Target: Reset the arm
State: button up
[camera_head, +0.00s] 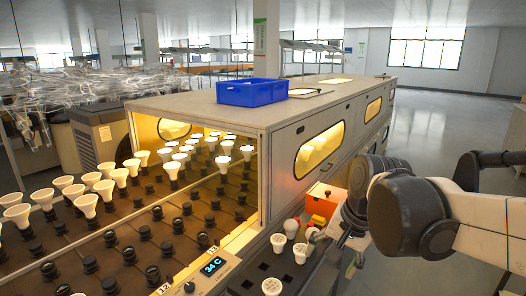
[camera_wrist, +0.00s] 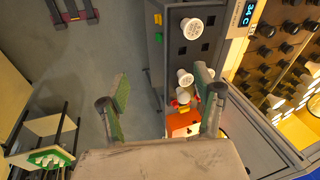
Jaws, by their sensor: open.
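My gripper (camera_head: 318,236) is at the right of the head view, over the front side of the burn-in cabinet. The wrist view shows my gripper (camera_wrist: 160,90) with its two green-padded fingers spread wide apart, and nothing is clearly held between them. White bulbs stand in a dark tray (camera_head: 246,283) beside the cabinet, including one bulb (camera_head: 278,242) left of the gripper. In the wrist view a bulb (camera_wrist: 184,78) shows near the right finger; I cannot tell its distance from the finger.
The cabinet (camera_head: 283,160) has rows of sockets and several white bulbs on its extended deck. A blue crate (camera_head: 250,93) sits on its top. An orange box (camera_head: 325,199) is beside the gripper. A display (camera_head: 213,266) reads 34 C. Open floor (camera_head: 440,115) lies to the right.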

jog(key=s+d+n+t+h, duration=0.1)
jog(key=s+d+n+t, duration=0.3)
jog(key=s, duration=0.7)
jog(key=shift+s+d+f+n+h+p, duration=0.15)
jog(key=shift+d+n+h+p, duration=0.25)
jog(key=shift+d+n, duration=0.35)
jog(key=shift+o, duration=0.5)
jog(key=shift+a, duration=0.1)
